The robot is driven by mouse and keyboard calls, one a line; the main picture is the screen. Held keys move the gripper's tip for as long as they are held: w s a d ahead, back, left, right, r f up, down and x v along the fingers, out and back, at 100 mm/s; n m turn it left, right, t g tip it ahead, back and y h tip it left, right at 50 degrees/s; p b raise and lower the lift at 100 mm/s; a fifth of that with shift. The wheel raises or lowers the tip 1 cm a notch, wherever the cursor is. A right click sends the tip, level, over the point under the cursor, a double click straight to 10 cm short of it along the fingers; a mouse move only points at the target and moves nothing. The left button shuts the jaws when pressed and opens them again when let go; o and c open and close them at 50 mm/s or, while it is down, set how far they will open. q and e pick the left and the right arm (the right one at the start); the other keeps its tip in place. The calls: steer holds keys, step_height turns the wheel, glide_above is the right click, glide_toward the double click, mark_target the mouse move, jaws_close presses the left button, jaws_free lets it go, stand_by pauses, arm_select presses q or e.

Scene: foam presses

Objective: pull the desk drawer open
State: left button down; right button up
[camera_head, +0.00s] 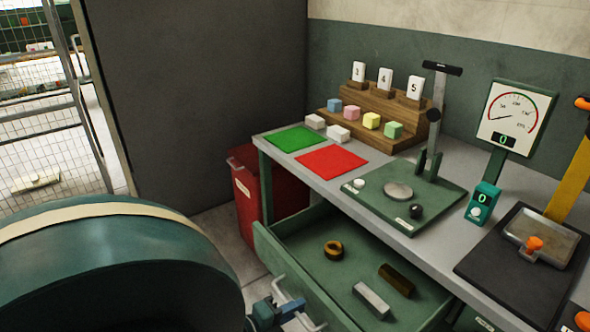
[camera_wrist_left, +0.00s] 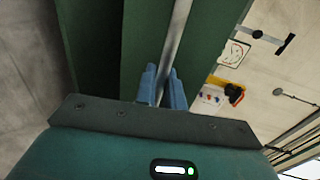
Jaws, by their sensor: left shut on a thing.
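The desk drawer (camera_head: 355,245) is green and stands pulled out from under the grey desktop, its inside in view. A brass-coloured ring (camera_head: 333,250), a dark brown block (camera_head: 397,280) and a light grey block (camera_head: 371,300) lie in it. The drawer's metal handle (camera_head: 289,290) is on its front. My left gripper (camera_head: 278,312) is at the handle, at the bottom of the head view. In the left wrist view its blue fingers (camera_wrist_left: 161,88) are shut on the handle bar (camera_wrist_left: 179,35). My right gripper is not in view.
On the desk (camera_head: 290,160) are green (camera_head: 293,139) and red (camera_head: 331,161) mats, a wooden stepped rack (camera_head: 385,108) with coloured cubes, a press (camera_head: 405,195) and a dial gauge (camera_head: 515,117). A red bin (camera_head: 246,190) stands left of the drawer.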

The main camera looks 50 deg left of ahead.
arm_select(q)
steer(key=c, duration=1.6)
jaws_free()
steer(key=v, duration=1.3)
steer(key=shift+s+b, duration=0.1)
steer(key=shift+b, duration=0.2)
